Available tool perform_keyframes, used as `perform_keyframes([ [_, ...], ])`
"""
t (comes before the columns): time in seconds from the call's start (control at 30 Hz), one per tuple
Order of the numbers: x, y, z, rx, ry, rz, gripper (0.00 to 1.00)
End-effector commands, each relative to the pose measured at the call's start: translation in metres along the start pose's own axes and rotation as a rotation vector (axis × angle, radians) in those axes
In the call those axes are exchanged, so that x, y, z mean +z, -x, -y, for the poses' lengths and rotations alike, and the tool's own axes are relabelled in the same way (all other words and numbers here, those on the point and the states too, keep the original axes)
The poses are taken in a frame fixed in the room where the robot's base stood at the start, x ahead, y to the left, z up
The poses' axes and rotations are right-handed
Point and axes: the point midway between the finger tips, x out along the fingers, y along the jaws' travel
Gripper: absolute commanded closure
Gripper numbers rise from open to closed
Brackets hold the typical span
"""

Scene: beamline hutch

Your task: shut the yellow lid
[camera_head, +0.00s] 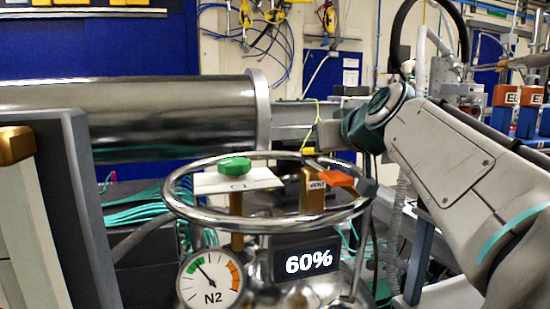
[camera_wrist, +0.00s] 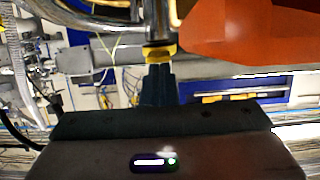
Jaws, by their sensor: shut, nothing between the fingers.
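I cannot make out a yellow lid for certain in either view. A small yellow piece (camera_head: 308,150) shows at the tip of my gripper (camera_head: 318,143), just behind the far rim of the steel ring. In the wrist view my gripper (camera_wrist: 159,66) has its dark fingers together, with yellow (camera_wrist: 160,52) at their end. I cannot tell whether this yellow is part of the fingers or a separate thing they touch. The orange handle (camera_head: 338,177) on the brass valve is close to my fingers and looms large in the wrist view (camera_wrist: 250,30).
The steel ring (camera_head: 185,206) surrounds a white plate (camera_head: 262,181) with a green knob (camera_head: 235,164) and the brass valve (camera_head: 312,190). Below are a gauge (camera_head: 210,280) and a 60% display (camera_head: 309,263). A grey panel (camera_head: 80,200) stands at left, a steel cylinder (camera_head: 170,115) behind.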

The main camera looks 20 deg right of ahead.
Motion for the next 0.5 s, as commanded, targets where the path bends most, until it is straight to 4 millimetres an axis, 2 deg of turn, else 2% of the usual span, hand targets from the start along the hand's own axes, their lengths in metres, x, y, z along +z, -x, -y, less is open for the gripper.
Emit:
perform_keyframes([
  [0.03,0.0053,-0.0013,-0.0002,0.001,0.002,0.001,1.00],
  [0.5,0.0114,-0.0007,-0.0005,0.001,0.001,0.005,1.00],
])
